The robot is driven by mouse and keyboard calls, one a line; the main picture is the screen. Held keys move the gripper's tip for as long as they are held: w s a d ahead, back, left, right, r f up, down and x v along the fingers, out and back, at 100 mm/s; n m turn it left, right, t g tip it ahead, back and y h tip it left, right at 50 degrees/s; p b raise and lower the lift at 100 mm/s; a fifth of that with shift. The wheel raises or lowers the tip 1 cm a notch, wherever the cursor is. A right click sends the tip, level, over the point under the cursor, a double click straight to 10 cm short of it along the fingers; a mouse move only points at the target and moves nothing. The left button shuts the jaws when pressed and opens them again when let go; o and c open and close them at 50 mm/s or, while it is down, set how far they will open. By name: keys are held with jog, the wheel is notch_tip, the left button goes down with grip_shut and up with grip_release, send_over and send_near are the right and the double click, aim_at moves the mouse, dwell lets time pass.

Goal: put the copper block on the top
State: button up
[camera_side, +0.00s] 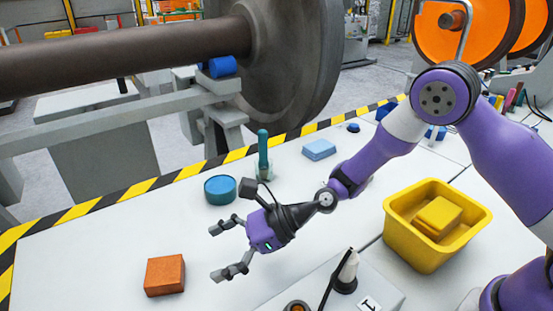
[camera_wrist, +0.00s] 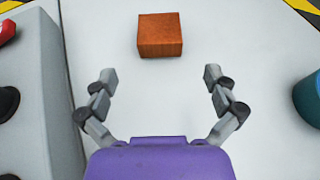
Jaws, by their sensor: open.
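The copper block (camera_side: 165,275) is an orange-brown box lying on the white table at the lower left of the side view. In the wrist view the copper block (camera_wrist: 160,35) lies ahead of my gripper, centred between the finger lines. My gripper (camera_side: 222,252) is open and empty, up and to the right of the block in the side view. Its two fingers also show spread apart in the wrist view (camera_wrist: 160,78). The fingers do not touch the block. I cannot tell which surface "the top" means.
A teal round container (camera_side: 220,190) and a bottle (camera_side: 263,155) stand behind my gripper. A light blue block (camera_side: 319,150) lies farther back. A yellow bin (camera_side: 398,222) holding a yellow block (camera_side: 437,217) stands right. A control box (camera_side: 375,290) is in front. Striped tape (camera_side: 90,208) edges the table.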

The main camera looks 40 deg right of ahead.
jog(key=v, duration=0.3)
jog(key=shift+s+d+r, duration=0.1)
jog(key=shift+d+r, duration=0.1)
jog(key=s+d+r+n+h, duration=0.6)
jog(key=s+d+n, duration=0.1)
jog(key=d+n, duration=0.4)
jog(key=s+d+r+n+h, duration=0.6)
jog(key=s+d+r+n, duration=0.1)
jog(key=d+n, duration=0.4)
jog(key=shift+s+d+n+h, duration=0.3)
jog(key=shift+s+d, duration=0.1)
jog(key=shift+d, duration=0.1)
